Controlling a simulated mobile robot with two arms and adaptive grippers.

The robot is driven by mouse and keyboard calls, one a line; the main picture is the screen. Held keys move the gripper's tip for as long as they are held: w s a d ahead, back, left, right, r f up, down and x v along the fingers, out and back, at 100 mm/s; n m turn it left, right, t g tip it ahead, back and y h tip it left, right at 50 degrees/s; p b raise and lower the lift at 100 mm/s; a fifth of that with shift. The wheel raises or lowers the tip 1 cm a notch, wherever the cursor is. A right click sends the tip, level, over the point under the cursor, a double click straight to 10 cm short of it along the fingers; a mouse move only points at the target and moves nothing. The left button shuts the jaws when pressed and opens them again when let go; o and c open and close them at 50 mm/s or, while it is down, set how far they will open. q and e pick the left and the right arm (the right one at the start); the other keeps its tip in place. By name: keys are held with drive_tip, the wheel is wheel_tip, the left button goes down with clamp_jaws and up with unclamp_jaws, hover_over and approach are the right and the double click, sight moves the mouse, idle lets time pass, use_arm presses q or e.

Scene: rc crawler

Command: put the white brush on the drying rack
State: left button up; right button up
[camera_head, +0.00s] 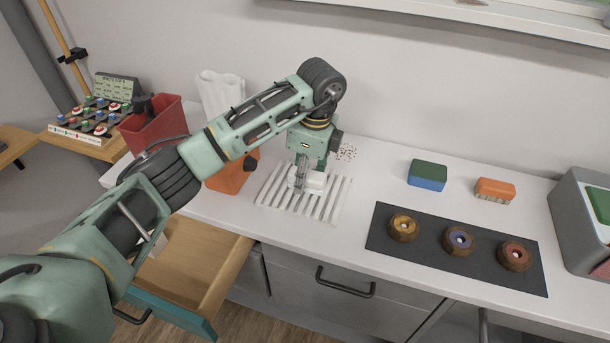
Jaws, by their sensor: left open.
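The white drying rack (333,206), with parallel slats, lies on the white counter near the middle. The white brush (316,182), a small white block, is at the rack, over its slats; whether it rests fully on them is hard to tell. My left gripper (302,181) is open and points down at the white brush, with a finger in front of it. The gripper hides part of the brush, and I cannot tell whether the fingers touch it. My right gripper is not in view.
A green and blue sponge (427,175) and an orange brush (495,189) lie to the right. A dark mat (385,239) bears three round brown items. A red bin (153,125) and an orange container (228,180) stand left. A wooden drawer (187,264) is open below.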

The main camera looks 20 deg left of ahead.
sight(311, 175)
use_arm(q)
wheel_tip(311, 175, up, 11)
drive_tip(key=d, duration=0.1)
drive_tip(key=shift+d, duration=0.2)
drive_tip(key=shift+s, duration=0.15)
idle(0.3)
